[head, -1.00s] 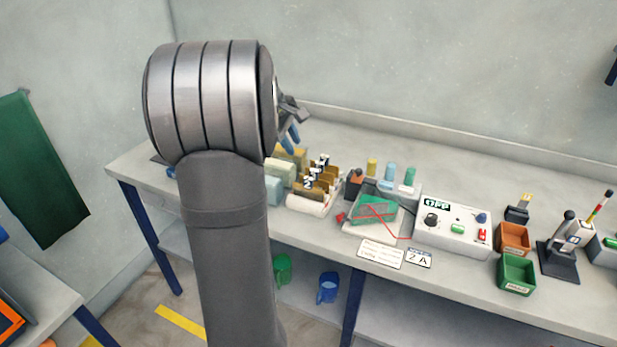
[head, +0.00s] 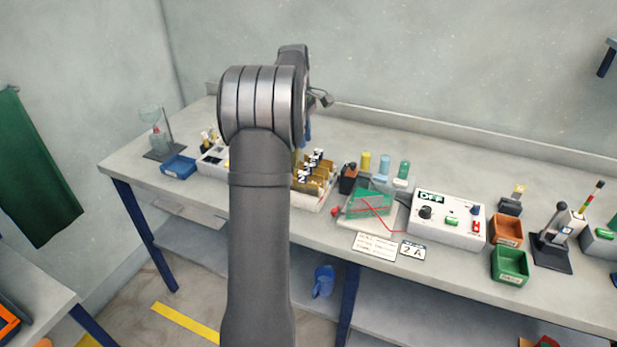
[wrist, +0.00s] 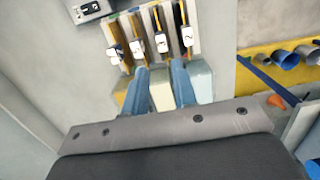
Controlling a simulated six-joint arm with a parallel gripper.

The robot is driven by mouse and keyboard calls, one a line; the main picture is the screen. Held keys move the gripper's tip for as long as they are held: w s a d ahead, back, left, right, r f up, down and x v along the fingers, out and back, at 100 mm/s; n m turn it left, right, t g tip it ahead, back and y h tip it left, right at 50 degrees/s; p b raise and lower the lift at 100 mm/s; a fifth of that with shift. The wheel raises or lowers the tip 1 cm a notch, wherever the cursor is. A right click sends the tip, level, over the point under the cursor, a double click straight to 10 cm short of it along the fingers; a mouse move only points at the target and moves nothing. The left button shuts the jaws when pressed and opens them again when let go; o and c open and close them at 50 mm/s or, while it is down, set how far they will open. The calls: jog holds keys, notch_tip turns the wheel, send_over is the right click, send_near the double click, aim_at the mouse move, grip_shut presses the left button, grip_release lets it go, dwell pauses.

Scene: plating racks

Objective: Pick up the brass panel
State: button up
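Several thin brass-coloured panels (head: 326,177) stand side by side in a pale rack (head: 322,204), with white numbered tags on their tops. In the wrist view the panels (wrist: 183,14) are at the top, just beyond my fingertips, with their tags facing me. My gripper (wrist: 160,68) has two blue fingers spread apart with nothing between them. It points at the middle tags, and I see no contact. In the head view my arm hides most of the gripper and the rack's left part; only a bit of blue finger shows.
Yellow, cream and pale blue blocks (wrist: 161,97) sit below the fingers in the wrist view. A blue tray (head: 179,167) lies left.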

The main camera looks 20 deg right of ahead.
send_over(314, 178)
jog(key=w+a, duration=0.1)
jog(key=w, duration=0.1)
jog(key=f, duration=0.7)
jog(key=shift+a, duration=0.2)
jog(key=shift+s+d+f, duration=0.1)
jog(key=shift+s+f, duration=0.1)
jog(key=shift+f, duration=1.2)
jog(key=shift+s+d+f, duration=0.1)
jog(key=shift+s+f, duration=0.1)
jog(key=shift+f, duration=1.15)
jog(key=shift+c, duration=0.4)
grip_shut()
